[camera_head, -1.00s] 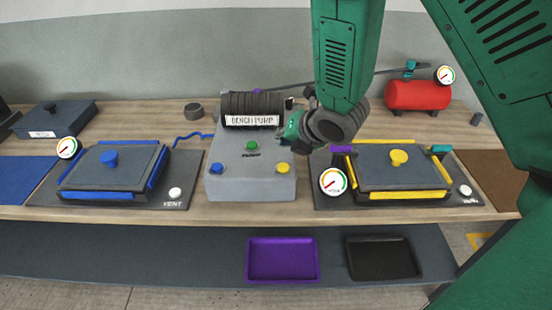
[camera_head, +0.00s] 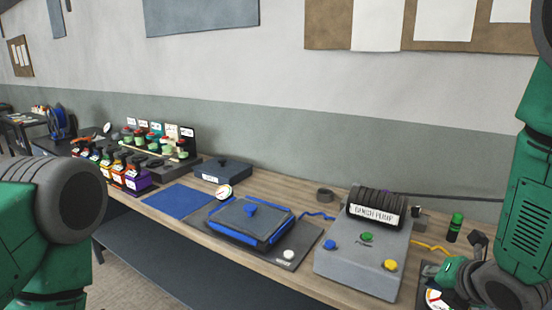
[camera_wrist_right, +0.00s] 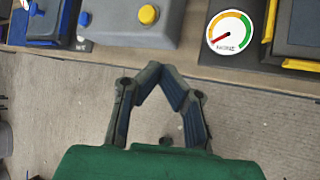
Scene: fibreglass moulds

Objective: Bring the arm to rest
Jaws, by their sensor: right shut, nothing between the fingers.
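My right arm (camera_head: 528,210) comes in at the right of the head view, bent, with its gripper (camera_head: 458,275) low beside the grey bench pump's right side. The fingers are hard to make out there. In the right wrist view the right gripper (camera_wrist_right: 166,76) is shut, its fingertips together with nothing between them, and bare floor shows behind it. The bench edge lies beyond the fingertips. A green link and dark joint of my left arm (camera_head: 70,200) fill the left of the head view; the left gripper is out of view.
The bench pump (camera_head: 345,267) stands near the right arm, also in the wrist view (camera_wrist_right: 140,32). A gauge (camera_wrist_right: 229,33) lies close by. A blue-trimmed mould (camera_head: 248,222), blue mat (camera_head: 180,201) and several coloured containers line the bench. Open floor (camera_wrist_right: 60,110) lies in front.

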